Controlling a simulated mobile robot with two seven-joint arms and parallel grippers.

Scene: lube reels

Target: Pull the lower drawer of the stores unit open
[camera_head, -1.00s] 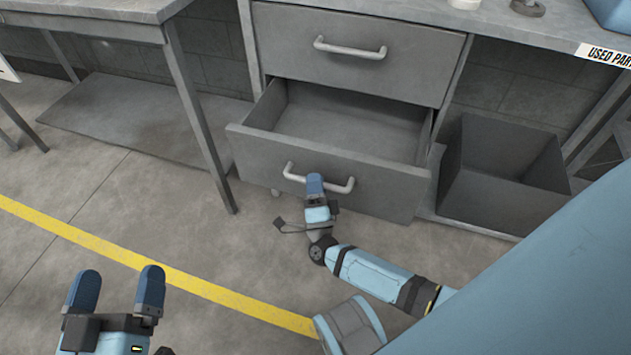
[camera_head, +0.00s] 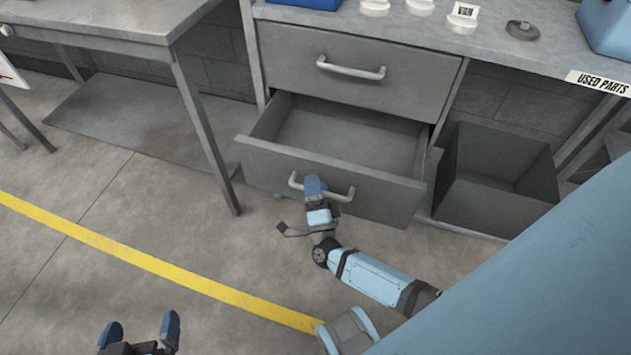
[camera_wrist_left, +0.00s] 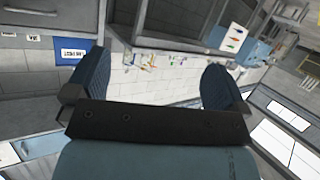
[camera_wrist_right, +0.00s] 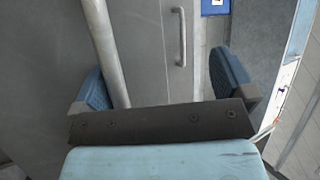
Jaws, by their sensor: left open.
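The stores unit is grey, with an upper drawer (camera_head: 360,75) that is shut and a lower drawer (camera_head: 330,178) that stands well open, its empty inside showing in the head view. My right gripper (camera_head: 316,188) is at the lower drawer's bar handle (camera_head: 343,196). In the right wrist view the handle (camera_wrist_right: 106,45) passes between my spread fingers (camera_wrist_right: 160,85), close to the left one. My left gripper (camera_head: 140,328) is open and empty at the bottom left of the head view, away from the unit; its spread fingers show in the left wrist view (camera_wrist_left: 158,82).
A grey open bin (camera_head: 500,185) stands right of the drawer under the bench top (camera_head: 400,20), which carries small white items and a label reading USED PARTS (camera_head: 598,82). A grey table (camera_head: 110,22) stands at left. The floor before the unit is clear, with a yellow line.

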